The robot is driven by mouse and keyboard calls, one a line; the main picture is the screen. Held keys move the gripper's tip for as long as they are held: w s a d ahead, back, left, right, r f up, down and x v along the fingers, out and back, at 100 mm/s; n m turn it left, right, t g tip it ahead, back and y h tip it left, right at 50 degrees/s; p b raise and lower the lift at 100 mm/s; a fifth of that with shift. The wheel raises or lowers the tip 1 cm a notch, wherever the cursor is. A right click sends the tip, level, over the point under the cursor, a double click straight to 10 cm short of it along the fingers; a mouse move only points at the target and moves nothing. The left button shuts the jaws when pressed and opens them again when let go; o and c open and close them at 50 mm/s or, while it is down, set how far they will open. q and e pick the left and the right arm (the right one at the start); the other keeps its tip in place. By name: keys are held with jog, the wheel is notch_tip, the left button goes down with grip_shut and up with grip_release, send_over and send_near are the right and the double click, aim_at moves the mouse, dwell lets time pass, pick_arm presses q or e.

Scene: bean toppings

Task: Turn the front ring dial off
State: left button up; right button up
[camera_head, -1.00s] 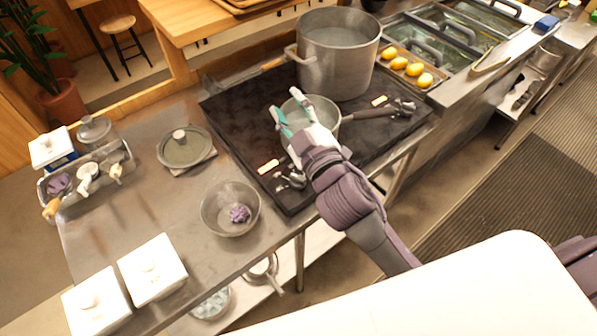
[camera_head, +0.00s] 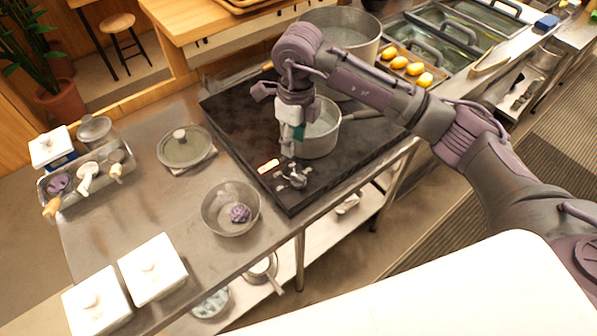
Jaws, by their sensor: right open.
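The front ring dial (camera_head: 294,179) is a metal knob at the near left end of the black cooktop (camera_head: 240,122), beside a small orange-and-white label (camera_head: 268,166). My right gripper (camera_head: 289,150) points down just above and behind the dial, apart from it as far as I can tell. It is open, with white and teal fingertips showing. The second dial by the far burner is hidden behind my right arm. My left gripper is not in view.
A small saucepan (camera_head: 320,141) stands on the cooktop right beside my gripper. A large pot (camera_head: 358,34) stands behind, partly covered by my arm. A steel bowl (camera_head: 230,207) with a purple item sits left of the dial.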

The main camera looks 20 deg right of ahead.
aim_at(299, 176)
jog(key=shift+h, duration=0.3)
jog(key=f+p, duration=0.1)
jog(key=f, duration=0.3)
jog(key=f+p, duration=0.2)
jog(key=f, duration=0.2)
jog(key=d+f+p, duration=0.1)
jog(key=f, duration=0.3)
jog(key=shift+w+f, duration=0.1)
jog(key=shift+f, duration=0.15)
jog(key=shift+f+p, duration=0.3)
jog(key=shift+f, duration=0.2)
grip_shut()
